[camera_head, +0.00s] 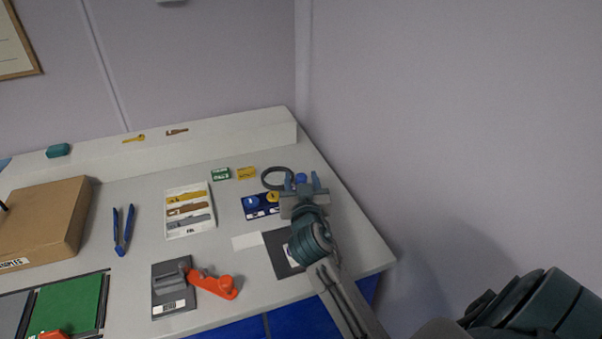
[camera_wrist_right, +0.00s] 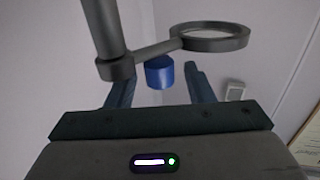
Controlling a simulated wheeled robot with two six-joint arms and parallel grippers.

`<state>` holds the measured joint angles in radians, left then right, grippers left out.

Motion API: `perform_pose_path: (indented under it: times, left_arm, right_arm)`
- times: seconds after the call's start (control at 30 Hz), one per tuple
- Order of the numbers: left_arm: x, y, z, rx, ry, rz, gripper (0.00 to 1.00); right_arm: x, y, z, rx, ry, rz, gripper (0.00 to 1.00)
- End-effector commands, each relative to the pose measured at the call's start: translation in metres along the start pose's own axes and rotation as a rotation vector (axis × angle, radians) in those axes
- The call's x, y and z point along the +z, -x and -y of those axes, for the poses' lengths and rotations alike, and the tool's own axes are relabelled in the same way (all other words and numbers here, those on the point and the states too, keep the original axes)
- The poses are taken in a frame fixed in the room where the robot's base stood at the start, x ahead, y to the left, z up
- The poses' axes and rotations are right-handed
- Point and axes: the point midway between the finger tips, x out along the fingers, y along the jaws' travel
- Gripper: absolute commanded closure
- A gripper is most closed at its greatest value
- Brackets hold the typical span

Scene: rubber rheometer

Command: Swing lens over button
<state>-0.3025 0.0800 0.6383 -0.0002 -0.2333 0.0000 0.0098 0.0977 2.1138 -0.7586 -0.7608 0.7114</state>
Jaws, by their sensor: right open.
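The lens is a dark grey ring (camera_head: 277,178) at the back right of the worktop; it also shows in the wrist view (camera_wrist_right: 241,38), on a short arm (camera_wrist_right: 150,52) from a vertical post (camera_wrist_right: 104,28). A blue knob (camera_wrist_right: 159,72) hangs below that arm. My right gripper (camera_head: 301,181) is open, its two blue fingers on either side of the knob, with gaps visible in the wrist view (camera_wrist_right: 160,78). A dark blue panel (camera_head: 261,213) with a blue button (camera_head: 251,201) and a yellow button (camera_head: 272,197) lies left of the gripper, in front of the ring. My left gripper is out of view.
Green (camera_head: 221,174) and yellow (camera_head: 246,173) boxes stand left of the ring. A white tray (camera_head: 188,229), blue-handled pliers (camera_head: 123,230) and an orange-handled tool (camera_head: 213,284) lie further left. A wall rises behind; the worktop's right edge is close to my right arm.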

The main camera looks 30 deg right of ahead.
Motion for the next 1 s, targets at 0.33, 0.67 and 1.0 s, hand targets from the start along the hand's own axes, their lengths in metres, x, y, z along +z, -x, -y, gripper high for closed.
perform_pose_path:
  times: [0.33,0.67,1.0]
  left_arm:
    - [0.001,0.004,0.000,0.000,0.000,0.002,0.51]
    - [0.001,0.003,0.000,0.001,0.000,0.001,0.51]
    - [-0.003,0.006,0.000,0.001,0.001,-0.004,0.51]
  right_arm:
    - [0.001,-0.014,0.000,0.000,-0.001,0.001,0.52]
    - [0.001,-0.014,0.000,0.000,-0.001,0.001,0.93]
    - [-0.001,-0.020,0.004,-0.020,-0.001,0.001,1.00]
